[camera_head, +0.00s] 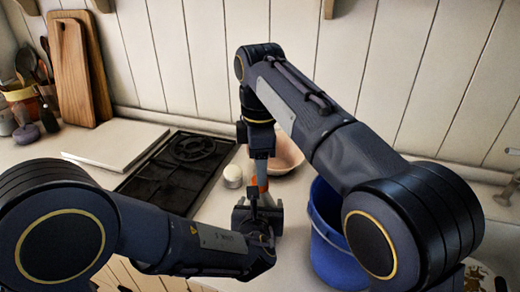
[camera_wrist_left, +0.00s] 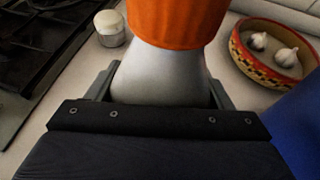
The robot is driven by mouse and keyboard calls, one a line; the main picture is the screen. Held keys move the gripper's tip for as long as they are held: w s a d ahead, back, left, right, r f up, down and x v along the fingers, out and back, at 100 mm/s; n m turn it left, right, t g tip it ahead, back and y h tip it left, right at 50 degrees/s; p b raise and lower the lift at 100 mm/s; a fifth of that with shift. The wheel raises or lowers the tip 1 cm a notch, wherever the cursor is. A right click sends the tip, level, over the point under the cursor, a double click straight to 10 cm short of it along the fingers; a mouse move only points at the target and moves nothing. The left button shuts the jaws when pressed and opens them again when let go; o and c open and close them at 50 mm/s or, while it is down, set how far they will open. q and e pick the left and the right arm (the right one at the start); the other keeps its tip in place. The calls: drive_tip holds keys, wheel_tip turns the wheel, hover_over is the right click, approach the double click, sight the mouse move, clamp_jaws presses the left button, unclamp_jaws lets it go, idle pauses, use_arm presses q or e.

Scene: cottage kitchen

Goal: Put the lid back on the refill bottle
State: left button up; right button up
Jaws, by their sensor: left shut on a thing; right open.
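The refill bottle (camera_wrist_left: 160,76) fills the middle of the left wrist view, with a pale grey tapered body and an orange part (camera_wrist_left: 178,22) above it. My left gripper (camera_head: 258,212) is shut on the grey body, one finger on each side. In the head view the orange part (camera_head: 262,167) shows just below my right gripper (camera_head: 260,150), which points down and is open. I cannot tell whether the orange part is the lid or the bottle's top, nor whether the right fingers touch it. The bottle's lower part is hidden by my left gripper.
A small white-topped jar (camera_head: 232,176) stands left of the bottle, beside the black hob (camera_head: 180,172). A bowl (camera_head: 288,157), with garlic in it in the wrist view, is behind right. A blue bucket (camera_head: 328,250) stands close on the right. A white board (camera_head: 115,143) lies back left.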

drive_tip(key=shift+f, duration=1.95)
drive_tip(key=shift+c, duration=0.2)
drive_tip(key=c, duration=0.9)
drive_tip(key=m, duration=0.4)
drive_tip(key=shift+m, duration=0.3)
drive_tip(key=shift+c, duration=0.2)
drive_tip(key=m, duration=0.4)
drive_tip(key=shift+m, duration=0.4)
drive_tip(key=m, duration=0.4)
drive_tip(key=shift+m, duration=0.4)
drive_tip(key=m, duration=0.7)
drive_tip(key=o, duration=1.1)
